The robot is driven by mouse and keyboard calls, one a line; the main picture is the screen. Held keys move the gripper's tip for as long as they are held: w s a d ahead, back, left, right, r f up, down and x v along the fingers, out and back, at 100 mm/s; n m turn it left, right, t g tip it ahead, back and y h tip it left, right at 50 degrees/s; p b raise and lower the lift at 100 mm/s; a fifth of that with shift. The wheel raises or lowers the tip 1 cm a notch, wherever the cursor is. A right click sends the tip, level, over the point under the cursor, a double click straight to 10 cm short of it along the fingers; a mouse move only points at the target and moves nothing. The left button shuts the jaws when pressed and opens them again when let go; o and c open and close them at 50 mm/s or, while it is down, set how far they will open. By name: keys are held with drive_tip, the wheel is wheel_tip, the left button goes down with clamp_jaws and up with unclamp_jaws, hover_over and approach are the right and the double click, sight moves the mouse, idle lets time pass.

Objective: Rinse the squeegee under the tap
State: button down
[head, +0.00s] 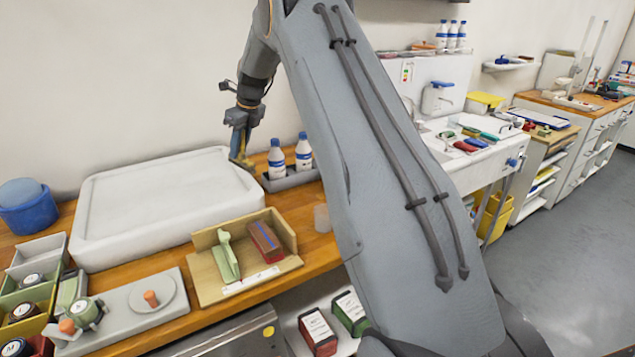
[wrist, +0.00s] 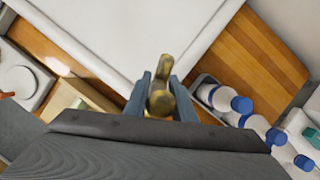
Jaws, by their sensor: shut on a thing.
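My gripper (head: 240,135) is over the right edge of a large white basin-like tray (head: 150,262). Its fingers (wrist: 160,98) are shut on a brass-coloured piece (wrist: 161,84), seen nearly end-on in the wrist view. I cannot tell whether this piece is a tap or a loose thing. A pale green piece (head: 226,262), possibly the squeegee, stands in a low wooden holder (head: 213,290). A red-brown block (head: 265,242) is beside it. I cannot make out a tap for certain, and my arm hides part of the counter.
Blue-capped white bottles (head: 278,164) stand in a grey rack (head: 290,180) right beside my gripper; they also show in the wrist view (wrist: 222,98). A small clear cup (head: 322,218) is near the counter edge. Small bins and a grey board (head: 125,315) fill the left front.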

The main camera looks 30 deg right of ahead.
drive_tip(key=s+d+f+m+h+b, duration=0.15)
drive_tip(key=s+d, duration=0.25)
drive_tip(key=d, duration=0.5)
drive_tip(key=s+d+f+m+b, duration=0.1)
drive_tip(key=s+d+f+b, duration=0.2)
drive_tip(key=d, duration=0.5)
drive_tip(key=s+d+f+m+b, duration=0.1)
drive_tip(key=s+d+m+b, duration=0.15)
drive_tip(key=s+d, duration=0.45)
drive_tip(key=shift+n+g, duration=0.3)
drive_tip(key=shift+n, duration=0.1)
drive_tip(key=shift+w+d+f+p, duration=0.3)
drive_tip(key=shift+f+p, duration=0.25)
drive_tip(key=shift+f, duration=1.15)
drive_tip(key=shift+w+d+f+p, duration=0.25)
drive_tip(key=shift+f+p, duration=0.35)
drive_tip(key=shift+f, duration=1.05)
drive_tip(key=shift+w+d+f+p, duration=0.15)
drive_tip(key=shift+d+f+p, duration=0.3)
drive_tip(key=shift+f, duration=1.25)
drive_tip(key=shift+a+f, duration=0.1)
drive_tip(key=shift+f, duration=0.05)
drive_tip(key=c, duration=1.5)
unclamp_jaws()
